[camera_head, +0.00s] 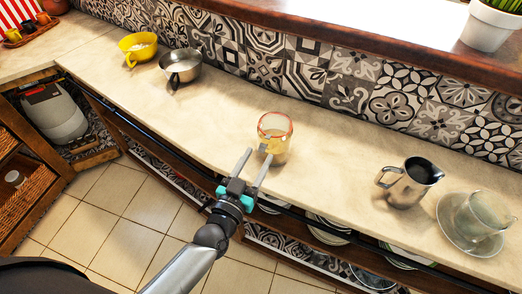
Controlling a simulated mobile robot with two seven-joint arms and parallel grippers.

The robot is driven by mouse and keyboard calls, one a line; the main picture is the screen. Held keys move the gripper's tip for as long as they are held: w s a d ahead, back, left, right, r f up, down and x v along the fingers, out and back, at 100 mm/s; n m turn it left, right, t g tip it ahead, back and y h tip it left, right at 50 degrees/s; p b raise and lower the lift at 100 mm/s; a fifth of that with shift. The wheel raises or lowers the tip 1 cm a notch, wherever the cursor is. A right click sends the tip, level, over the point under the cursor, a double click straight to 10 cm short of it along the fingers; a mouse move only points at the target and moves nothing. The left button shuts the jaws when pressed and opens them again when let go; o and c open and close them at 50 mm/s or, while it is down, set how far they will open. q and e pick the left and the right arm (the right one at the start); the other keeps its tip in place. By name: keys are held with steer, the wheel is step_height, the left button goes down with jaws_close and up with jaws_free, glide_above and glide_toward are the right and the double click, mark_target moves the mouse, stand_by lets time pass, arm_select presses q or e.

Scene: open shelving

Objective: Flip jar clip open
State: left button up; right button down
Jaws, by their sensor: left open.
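A glass jar (274,148) with a reddish ring around its top and yellowish contents stands on the stone counter (330,165). A small grey metal clip (265,148) shows on its front left side; whether it is latched is too small to tell. My left gripper (258,159) is open, its two long grey fingers pointing up at the jar's front. The right fingertip is close to the clip; I cannot tell whether it touches. The left fingertip is to the left of the jar. My right gripper is not in view.
A steel pitcher (408,187) and a glass cup (484,214) on a saucer (447,224) stand to the right. A metal cup (181,68) and a yellow cup (137,49) stand at the back left. A tiled wall (300,62) runs behind; counter beside the jar is clear.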

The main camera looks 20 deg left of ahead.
mark_target(264, 149)
arm_select(q)
steer(key=shift+w+d, duration=0.2)
steer(key=shift+w, duration=1.25)
steer(key=shift+c, duration=0.4)
jaws_close()
